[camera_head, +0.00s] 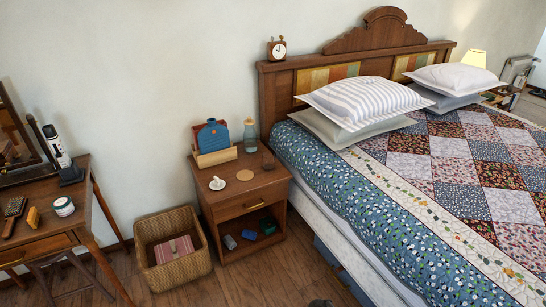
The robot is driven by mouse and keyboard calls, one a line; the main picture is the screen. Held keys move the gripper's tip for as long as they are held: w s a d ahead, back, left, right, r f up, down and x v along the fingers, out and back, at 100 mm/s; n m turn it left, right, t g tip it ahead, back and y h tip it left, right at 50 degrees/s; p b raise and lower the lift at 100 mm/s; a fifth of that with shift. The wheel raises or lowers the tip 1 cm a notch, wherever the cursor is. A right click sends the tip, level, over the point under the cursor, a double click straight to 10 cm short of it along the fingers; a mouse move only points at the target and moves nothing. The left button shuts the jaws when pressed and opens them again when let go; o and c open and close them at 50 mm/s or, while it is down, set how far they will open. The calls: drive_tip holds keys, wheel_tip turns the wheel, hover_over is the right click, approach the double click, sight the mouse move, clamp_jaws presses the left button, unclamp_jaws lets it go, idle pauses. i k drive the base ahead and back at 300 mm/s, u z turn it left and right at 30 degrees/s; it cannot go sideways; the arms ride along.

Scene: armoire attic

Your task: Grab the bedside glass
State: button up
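A small clear glass (268,161) appears to stand at the right rear of the wooden nightstand (250,192), close to the bed. It is see-through and hard to make out against the wood. A bluish glass carafe (250,138) stands behind and left of it, near the wall. A round tan coaster (245,175) lies empty in front. My gripper is not clearly in view. A small dark shape at the bottom edge is too cut off to identify.
A wooden holder (215,155) with a blue item and a white cup on a saucer (217,183) share the nightstand top. A wicker basket (173,250) stands left of it, the quilted bed (400,200) right. Bare floor lies in front.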

sight(269, 161)
drive_tip(key=u, duration=0.05)
drive_tip(key=i, duration=0.75)
drive_tip(key=z, duration=0.6)
drive_tip(key=k, duration=0.15)
drive_tip(key=u, duration=2.9)
drive_tip(key=i, duration=0.6)
drive_tip(key=u, duration=0.1)
